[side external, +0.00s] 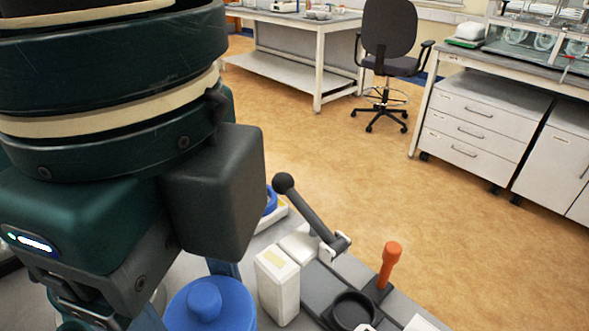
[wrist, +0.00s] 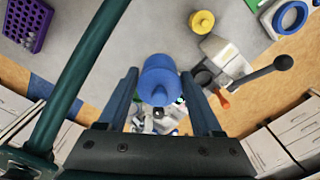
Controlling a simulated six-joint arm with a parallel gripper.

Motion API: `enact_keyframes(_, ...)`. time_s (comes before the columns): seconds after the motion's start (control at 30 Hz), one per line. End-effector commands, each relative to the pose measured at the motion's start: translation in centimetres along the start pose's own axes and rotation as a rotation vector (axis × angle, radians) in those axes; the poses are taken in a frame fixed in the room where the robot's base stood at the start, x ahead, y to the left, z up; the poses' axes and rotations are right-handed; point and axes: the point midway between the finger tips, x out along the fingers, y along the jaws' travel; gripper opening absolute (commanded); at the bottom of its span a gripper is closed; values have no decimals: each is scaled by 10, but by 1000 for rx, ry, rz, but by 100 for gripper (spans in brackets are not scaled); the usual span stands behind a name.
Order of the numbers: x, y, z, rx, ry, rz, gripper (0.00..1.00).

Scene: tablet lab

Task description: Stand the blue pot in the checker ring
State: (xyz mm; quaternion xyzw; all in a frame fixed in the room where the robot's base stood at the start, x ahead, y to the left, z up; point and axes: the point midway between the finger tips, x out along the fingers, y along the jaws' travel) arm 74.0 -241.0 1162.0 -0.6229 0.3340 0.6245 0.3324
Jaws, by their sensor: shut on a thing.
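The blue pot (wrist: 158,82), with a round knob on top, is between the two fingers of my gripper (wrist: 158,76) in the wrist view. My gripper is shut on it. In the side view the blue pot (side external: 207,306) shows at the bottom edge, its lower part cut off. A blue ring on a pale base, which looks like the checker ring (wrist: 293,17), is at the top right of the wrist view, apart from the pot. In the side view this ring (side external: 270,202) is mostly hidden behind my arm.
A lever device with a dark ball-ended handle (side external: 310,212), an orange handle (side external: 391,259) and a black round dish (side external: 352,311) stands right of the pot. A white block (side external: 278,286) is near it. A yellow pot (wrist: 202,22) and purple rack (wrist: 28,25) stand on the grey table.

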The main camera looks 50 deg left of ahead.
Motion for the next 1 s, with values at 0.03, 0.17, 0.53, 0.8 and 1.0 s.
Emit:
enact_keyframes(0.03, -4, 0, -1, 0, 3, 0, 15)
enact_keyframes(0.17, -13, 0, 0, 0, 2, 0, 15)
enact_keyframes(0.53, -12, -44, -13, -143, 1, 0, 15)
enact_keyframes(0.8, -13, -114, -18, -353, 2, -1, 15)
enact_keyframes(1.0, -13, -182, -5, -554, 2, -1, 15)
